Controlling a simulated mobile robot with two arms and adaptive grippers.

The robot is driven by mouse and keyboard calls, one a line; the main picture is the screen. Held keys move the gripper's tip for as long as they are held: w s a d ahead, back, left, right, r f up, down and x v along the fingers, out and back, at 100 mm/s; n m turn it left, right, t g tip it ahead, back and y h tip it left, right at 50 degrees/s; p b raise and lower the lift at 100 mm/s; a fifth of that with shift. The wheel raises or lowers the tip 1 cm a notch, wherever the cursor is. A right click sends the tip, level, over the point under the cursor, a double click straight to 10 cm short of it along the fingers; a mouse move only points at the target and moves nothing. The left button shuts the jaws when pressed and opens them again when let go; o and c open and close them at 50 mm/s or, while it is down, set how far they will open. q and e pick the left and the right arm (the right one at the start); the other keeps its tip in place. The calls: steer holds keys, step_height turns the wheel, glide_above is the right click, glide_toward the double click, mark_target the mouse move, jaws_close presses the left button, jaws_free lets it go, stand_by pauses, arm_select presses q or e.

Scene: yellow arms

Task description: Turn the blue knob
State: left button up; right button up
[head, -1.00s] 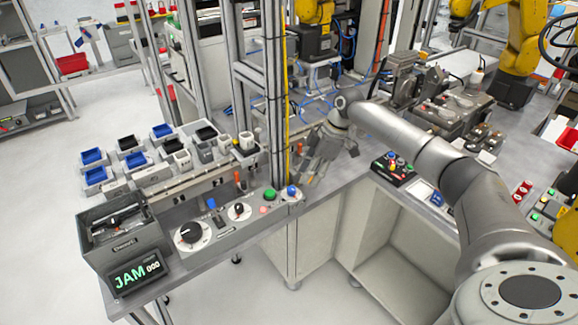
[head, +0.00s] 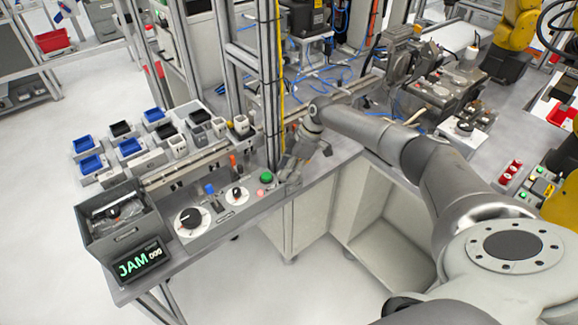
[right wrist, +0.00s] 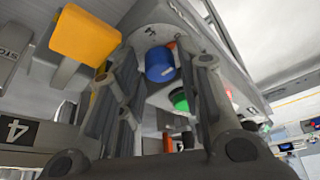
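The blue knob (right wrist: 160,65) shows in the right wrist view as a short blue cylinder on the grey panel, between the two fingers of my right gripper (right wrist: 166,62). Gaps show on both sides of it, so the fingers are open and not closed on it. My left gripper is not in view.
A green button (head: 266,177) sits just left of my right gripper. A metal frame post with a yellow strip (head: 281,90) rises behind the gripper.

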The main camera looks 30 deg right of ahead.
steer(key=shift+s, duration=0.15)
steer(key=shift+c, duration=0.3)
jaws_close()
steer(key=shift+r+m+t+h+p, duration=0.25)
steer(key=shift+m+t+h+p, duration=0.15)
steer(key=shift+m+p, duration=1)
steer(key=m+t+h+p, duration=0.1)
steer(key=m+p, duration=0.3)
steer(key=shift+a+p, duration=0.1)
steer(key=shift+p, duration=0.2)
steer(key=m+h+p, duration=0.1)
steer(key=m, duration=0.1)
steer(key=shift+a+f+m, duration=0.1)
steer(key=shift+m, duration=0.3)
steer(key=shift+m+t+h, duration=0.3)
steer(key=shift+m+h, duration=0.3)
steer(key=shift+m, duration=0.5)
steer(key=c, duration=0.7)
jaws_free()
jaws_close()
